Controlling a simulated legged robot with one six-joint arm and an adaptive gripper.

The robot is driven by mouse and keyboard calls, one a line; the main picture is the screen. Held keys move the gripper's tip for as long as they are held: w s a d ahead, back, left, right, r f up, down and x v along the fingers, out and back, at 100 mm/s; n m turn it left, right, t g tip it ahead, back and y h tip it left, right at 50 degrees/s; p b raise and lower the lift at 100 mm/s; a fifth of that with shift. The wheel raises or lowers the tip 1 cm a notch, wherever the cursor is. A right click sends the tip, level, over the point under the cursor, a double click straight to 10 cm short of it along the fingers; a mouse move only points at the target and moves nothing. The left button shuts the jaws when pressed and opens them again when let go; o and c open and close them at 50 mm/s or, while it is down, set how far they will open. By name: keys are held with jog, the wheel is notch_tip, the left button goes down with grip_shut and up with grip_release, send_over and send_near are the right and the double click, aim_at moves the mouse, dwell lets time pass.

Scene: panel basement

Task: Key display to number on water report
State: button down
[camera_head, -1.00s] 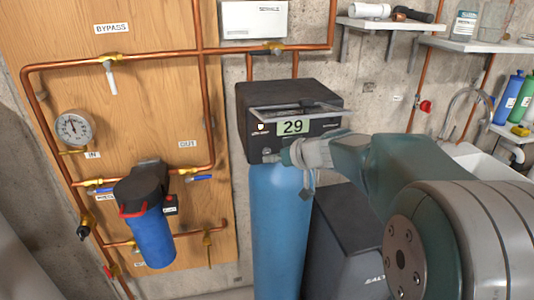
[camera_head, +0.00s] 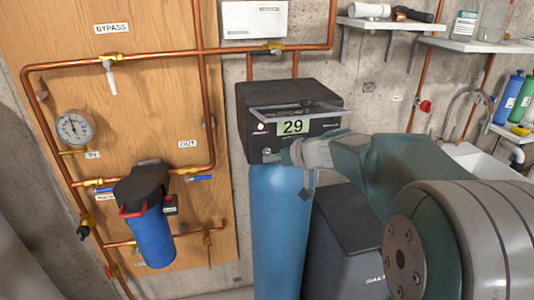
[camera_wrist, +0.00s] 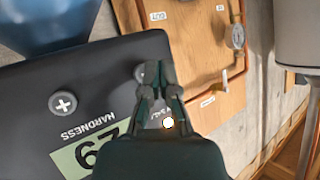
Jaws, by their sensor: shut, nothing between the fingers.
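The dark control head (camera_head: 290,95) sits on top of a tall blue tank (camera_head: 278,220). Its green display (camera_head: 293,126) reads 29; in the wrist view the display (camera_wrist: 88,152) appears upside down, beside the word HARDNESS. A round plus button (camera_wrist: 62,103) is clear of my gripper. A second round button (camera_wrist: 139,72) lies right at my fingertips, its symbol partly hidden. My gripper (camera_wrist: 153,68) is shut and empty; in the head view it (camera_head: 286,157) is at the front of the control head, below the display. I cannot tell whether it touches the button. I cannot make out a water report.
A wooden panel (camera_head: 140,120) with copper pipes, a gauge (camera_head: 74,128) and a blue filter housing (camera_head: 154,236) stands left. A dark salt bin (camera_head: 345,240) is right of the tank. Shelves and a sink (camera_head: 480,165) are at the right.

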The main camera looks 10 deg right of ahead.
jog(key=shift+w, duration=0.1)
jog(key=shift+w+r, duration=0.1)
jog(key=shift+w, duration=0.15)
jog(key=shift+w, duration=0.4)
dwell(0.7)
jog(key=shift+s, duration=0.85)
jog(key=shift+s, duration=2.5)
